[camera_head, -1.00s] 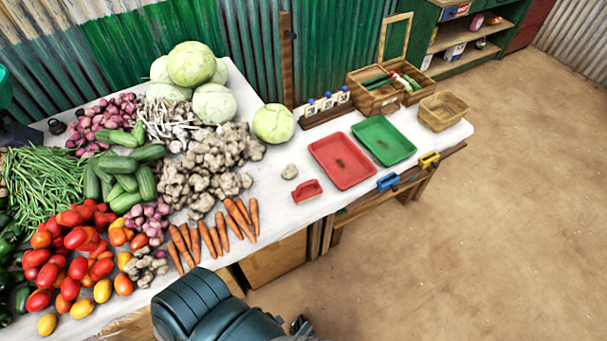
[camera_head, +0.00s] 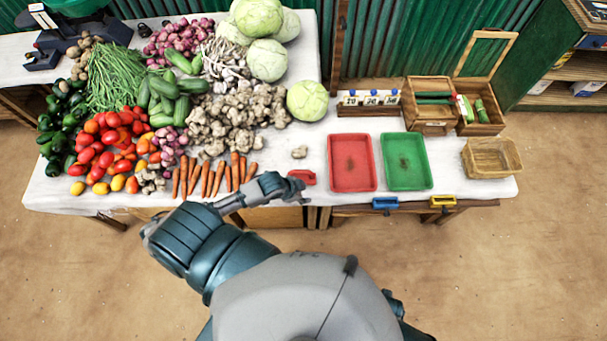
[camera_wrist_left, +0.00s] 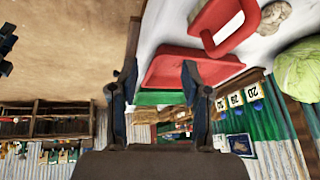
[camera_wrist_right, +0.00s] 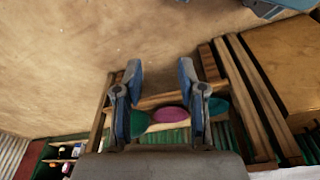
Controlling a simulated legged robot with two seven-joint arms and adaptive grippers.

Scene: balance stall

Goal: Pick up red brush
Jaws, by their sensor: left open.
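The red brush (camera_head: 304,177) lies on the white tabletop near its front edge, left of the red tray (camera_head: 352,162). In the left wrist view the brush (camera_wrist_left: 215,15) shows its red loop handle at the top, right of centre. My left gripper (camera_head: 292,188) is open and empty, just beside the brush at its near left side in the head view, and partly overlaps it. In the left wrist view the jaws (camera_wrist_left: 156,80) are apart with nothing between them. My right gripper (camera_wrist_right: 160,70) is open and empty, low beside the table's wooden frame.
A green tray (camera_head: 407,160) stands right of the red one. A blue brush (camera_head: 385,204) and a yellow brush (camera_head: 443,202) are at the front edge. A pale lump (camera_head: 299,152) lies behind the red brush. Carrots (camera_head: 205,180) and other vegetables fill the table's left.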

